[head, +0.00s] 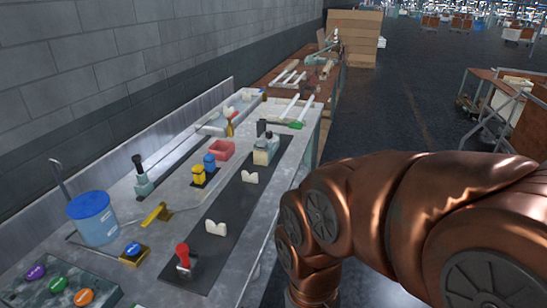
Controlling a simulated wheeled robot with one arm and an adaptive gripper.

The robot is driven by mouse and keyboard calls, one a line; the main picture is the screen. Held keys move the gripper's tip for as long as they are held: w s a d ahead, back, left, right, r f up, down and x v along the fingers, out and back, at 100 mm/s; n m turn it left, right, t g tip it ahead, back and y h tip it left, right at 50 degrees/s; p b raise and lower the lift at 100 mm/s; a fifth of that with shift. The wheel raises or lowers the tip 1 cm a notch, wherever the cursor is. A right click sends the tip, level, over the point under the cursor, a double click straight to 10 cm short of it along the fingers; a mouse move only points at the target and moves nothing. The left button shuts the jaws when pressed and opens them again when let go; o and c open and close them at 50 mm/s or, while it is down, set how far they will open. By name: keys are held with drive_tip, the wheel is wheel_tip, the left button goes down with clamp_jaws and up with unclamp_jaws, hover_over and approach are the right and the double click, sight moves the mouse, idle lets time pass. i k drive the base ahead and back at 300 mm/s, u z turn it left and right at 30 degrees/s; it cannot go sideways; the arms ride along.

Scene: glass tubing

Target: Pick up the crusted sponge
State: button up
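I cannot pick out a crusted sponge with certainty in the head view; the objects on the long grey bench (130,215) are small. My copper-coloured arm fills the lower right, to the right of the bench edge. It bends down out of the picture at the bottom, and my gripper does not show.
A blue tub (93,218), a button panel (62,284), a red-handled tool (184,258), a yellow tool (157,213) and a red open box (221,151) stand on the bench. A wall (140,75) runs behind.

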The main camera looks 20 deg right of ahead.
sight(262, 145)
drive_tip(key=z, duration=0.55)
drive_tip(key=i, duration=0.35)
drive_tip(key=u, duration=0.1)
drive_tip(key=k, duration=0.7)
drive_tip(key=z, duration=1.1)
drive_tip(key=k, duration=1.1)
drive_tip(key=z, duration=0.7)
drive_tip(key=i, duration=1)
drive_tip(key=u, duration=1.05)
drive_tip(key=i, duration=1.05)
drive_tip(key=u, duration=1.75)
drive_tip(key=i, duration=0.75)
drive_tip(key=u, duration=0.05)
